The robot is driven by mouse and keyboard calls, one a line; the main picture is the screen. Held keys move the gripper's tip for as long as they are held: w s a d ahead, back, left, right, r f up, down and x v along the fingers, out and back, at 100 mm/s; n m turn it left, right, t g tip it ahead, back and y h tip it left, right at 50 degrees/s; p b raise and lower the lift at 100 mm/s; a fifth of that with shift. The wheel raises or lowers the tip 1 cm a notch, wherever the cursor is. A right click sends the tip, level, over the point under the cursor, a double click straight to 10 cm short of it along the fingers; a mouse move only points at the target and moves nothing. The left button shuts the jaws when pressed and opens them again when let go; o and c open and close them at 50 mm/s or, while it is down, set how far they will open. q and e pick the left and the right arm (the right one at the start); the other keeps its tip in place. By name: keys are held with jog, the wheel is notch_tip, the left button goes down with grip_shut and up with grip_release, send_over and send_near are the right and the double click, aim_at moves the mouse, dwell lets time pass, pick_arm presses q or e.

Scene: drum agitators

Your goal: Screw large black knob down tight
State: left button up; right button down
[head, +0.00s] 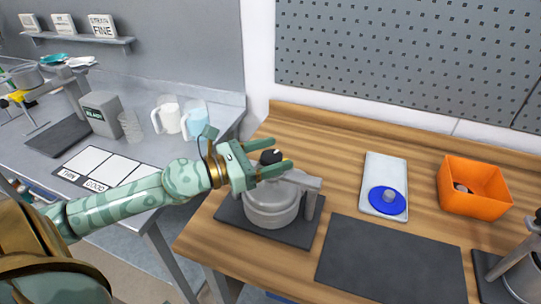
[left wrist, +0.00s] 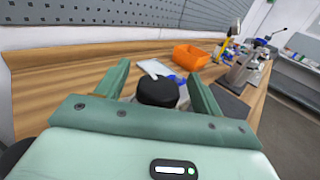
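The large black knob (head: 270,157) is at the top of a grey metal drum agitator (head: 271,205). The agitator stands on a dark mat on the wooden bench. My left gripper (head: 281,153) reaches in from the left at the knob's height. Its two green fingers are spread, one on each side of the knob. In the left wrist view the black knob (left wrist: 157,93) sits between the fingers, with a narrow gap visible on each side. The knob's thread and seat are hidden. My right gripper is not in view.
An orange bin (head: 474,188) and a white tray (head: 385,170) with a blue round piece (head: 387,201) lie to the right. A bare dark mat (head: 390,262) is in front. Another metal device (head: 520,270) stands at the right edge. A pegboard wall rises behind.

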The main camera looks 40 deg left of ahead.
pick_arm(q)
jog(key=shift+f, duration=0.15)
jog(key=shift+s+a+f, duration=0.1)
jog(key=shift+s+a, duration=0.05)
jog(key=shift+s, duration=0.1)
jog(key=b+v, duration=0.2)
jog(key=v, duration=0.3)
jog(key=shift+s+a+f, duration=0.1)
jog(key=shift+s+a, duration=0.05)
jog(key=shift+s, duration=0.1)
send_near(261, 160)
jog(key=b+v, duration=0.1)
jog(key=v, duration=0.3)
